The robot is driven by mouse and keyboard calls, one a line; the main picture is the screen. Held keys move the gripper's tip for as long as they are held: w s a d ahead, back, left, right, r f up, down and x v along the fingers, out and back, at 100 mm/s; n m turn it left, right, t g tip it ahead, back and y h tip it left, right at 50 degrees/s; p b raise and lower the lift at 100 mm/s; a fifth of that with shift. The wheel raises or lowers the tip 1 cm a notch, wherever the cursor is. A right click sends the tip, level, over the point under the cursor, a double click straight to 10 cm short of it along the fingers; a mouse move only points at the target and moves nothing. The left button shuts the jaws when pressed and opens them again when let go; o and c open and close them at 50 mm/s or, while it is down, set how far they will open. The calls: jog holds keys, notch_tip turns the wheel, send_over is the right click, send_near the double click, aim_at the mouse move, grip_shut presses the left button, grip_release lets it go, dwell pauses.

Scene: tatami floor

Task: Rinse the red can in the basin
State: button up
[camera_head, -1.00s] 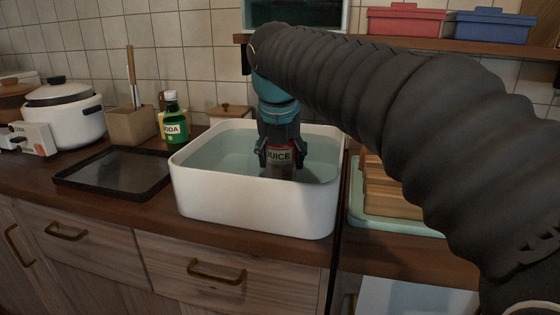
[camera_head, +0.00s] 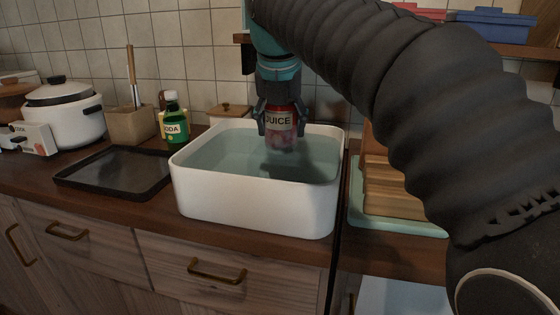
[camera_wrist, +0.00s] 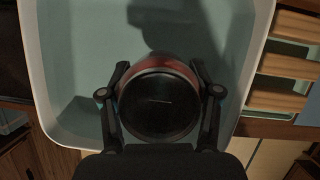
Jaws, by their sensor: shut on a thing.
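The red can (camera_head: 280,120), with a label reading "JUICE", is upright in my gripper (camera_head: 279,125). The gripper is shut around it, one finger on each side. The basin holds clear greenish water (camera_head: 225,160). In the wrist view the can's dark top (camera_wrist: 158,102) sits between the two fingers, with the basin (camera_wrist: 85,60) around and below it.
A black tray (camera_head: 70,180) lies left of the basin. A wooden rack (camera_head: 392,187) on a pale green tray (camera_head: 400,228) stands right. A shelf (camera_head: 500,45) hangs above.

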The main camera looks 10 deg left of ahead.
jog(key=shift+r, duration=2)
jog(key=shift+r, duration=0.1)
jog(key=shift+r, duration=1.9)
